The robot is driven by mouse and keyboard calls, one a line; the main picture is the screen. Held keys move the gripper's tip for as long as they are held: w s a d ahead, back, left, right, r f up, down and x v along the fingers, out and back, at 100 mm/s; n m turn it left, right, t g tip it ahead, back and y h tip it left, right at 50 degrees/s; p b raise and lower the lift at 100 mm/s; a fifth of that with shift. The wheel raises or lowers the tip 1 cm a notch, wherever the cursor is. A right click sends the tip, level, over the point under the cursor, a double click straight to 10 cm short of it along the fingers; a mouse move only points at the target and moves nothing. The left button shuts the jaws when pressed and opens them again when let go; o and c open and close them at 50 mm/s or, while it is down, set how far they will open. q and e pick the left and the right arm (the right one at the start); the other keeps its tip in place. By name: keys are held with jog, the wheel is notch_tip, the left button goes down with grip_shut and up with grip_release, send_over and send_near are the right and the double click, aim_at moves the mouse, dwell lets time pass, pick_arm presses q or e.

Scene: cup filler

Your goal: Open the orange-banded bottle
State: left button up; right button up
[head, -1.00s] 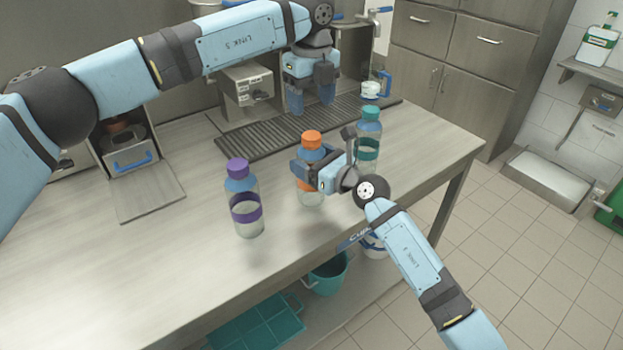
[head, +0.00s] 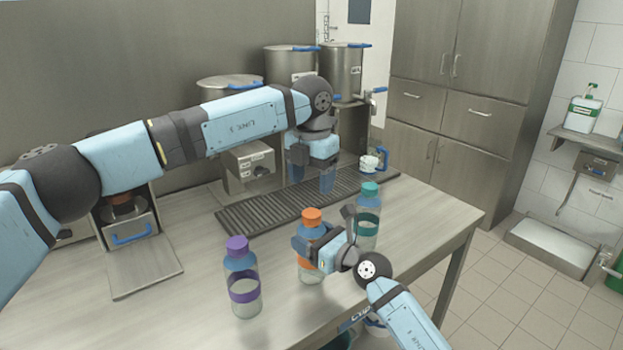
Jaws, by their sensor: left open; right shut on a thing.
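The orange-banded bottle (head: 311,272) stands upright on the counter with its orange cap (head: 312,216) on. My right gripper (head: 306,248) is shut on the bottle's upper body, below the cap, and hides part of it and its band. My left gripper (head: 313,182) is open, fingers pointing down, above the drip grate behind the bottle. It is empty and apart from the orange cap.
A purple-banded bottle (head: 242,279) stands to the left and a teal-banded bottle (head: 367,218) to the right. Behind are the dark drip grate (head: 265,211), a white-and-blue cup (head: 371,161) and several metal pots (head: 291,64). The counter's left front (head: 150,325) is clear.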

aim_at(311, 213)
pick_arm(q)
jog(key=m, duration=0.6)
jog(key=shift+m, duration=0.4)
jog(key=m, duration=0.6)
jog(key=shift+m, duration=0.3)
jog(key=m, duration=1.2)
jog(key=shift+m, duration=0.4)
jog(key=shift+f, duration=4.05)
jog(key=shift+c, duration=0.2)
